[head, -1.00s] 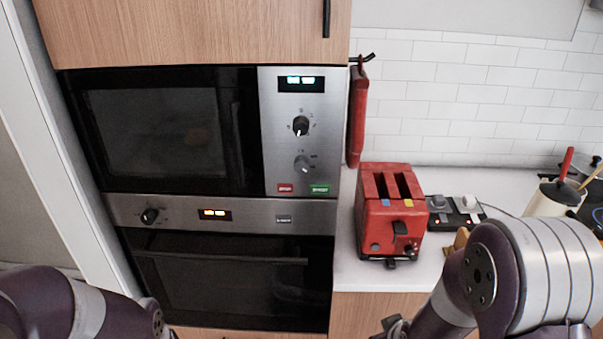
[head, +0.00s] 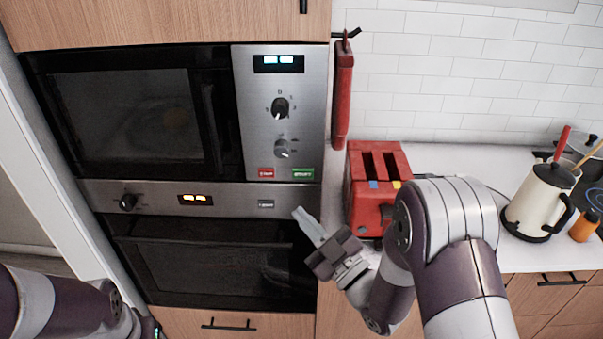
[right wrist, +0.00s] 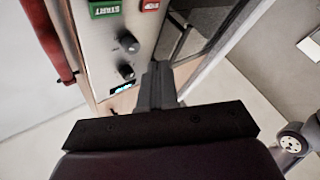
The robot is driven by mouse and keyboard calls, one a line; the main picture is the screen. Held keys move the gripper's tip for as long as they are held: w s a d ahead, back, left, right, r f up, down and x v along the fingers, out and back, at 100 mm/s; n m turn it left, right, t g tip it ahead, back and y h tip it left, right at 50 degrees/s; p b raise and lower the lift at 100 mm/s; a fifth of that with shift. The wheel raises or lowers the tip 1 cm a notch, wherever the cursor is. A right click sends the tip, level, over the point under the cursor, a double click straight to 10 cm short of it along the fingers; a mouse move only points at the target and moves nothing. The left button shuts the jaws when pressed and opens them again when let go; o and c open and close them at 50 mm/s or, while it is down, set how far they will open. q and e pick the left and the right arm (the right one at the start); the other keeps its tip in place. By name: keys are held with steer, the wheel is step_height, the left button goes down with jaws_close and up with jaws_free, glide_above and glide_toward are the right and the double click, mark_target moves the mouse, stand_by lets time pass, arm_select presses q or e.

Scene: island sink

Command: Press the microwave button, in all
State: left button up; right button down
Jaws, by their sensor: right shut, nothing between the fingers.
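The microwave (head: 130,125) is built into the cabinet at the left, with its dark door shut. Its steel control panel (head: 250,115) carries a lit display, two knobs, a red button (head: 266,174) and a green button (head: 303,174). In the right wrist view the green button (right wrist: 104,8), marked START, and the red button (right wrist: 150,5) sit at the top edge. My right gripper (head: 297,212) is shut and empty, a little below the green button in the picture and apart from it. Its fingers also show in the right wrist view (right wrist: 157,68). My left gripper is out of view; only its arm shows.
An oven (head: 210,260) sits below the microwave. A red toaster (head: 376,165) stands on the white counter close to my right arm. A red item (head: 343,95) hangs beside the panel. A cream kettle (head: 535,205) stands farther right.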

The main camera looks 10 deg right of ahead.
mark_target(303, 174)
steer(key=shift+w+d+b, duration=0.15)
steer(key=shift+w+d, duration=0.25)
steer(key=shift+w, duration=1.05)
steer(key=shift+w+d+b, duration=0.15)
steer(key=shift+w+d, duration=0.3)
steer(key=shift+w, duration=0.95)
steer(key=shift+w+d+b, duration=0.15)
steer(key=shift+w+d, duration=0.25)
steer(key=shift+w, duration=1.05)
steer(key=shift+w+d+b, duration=0.1)
steer(key=shift+w+b, duration=0.25)
steer(key=shift+w, duration=0.05)
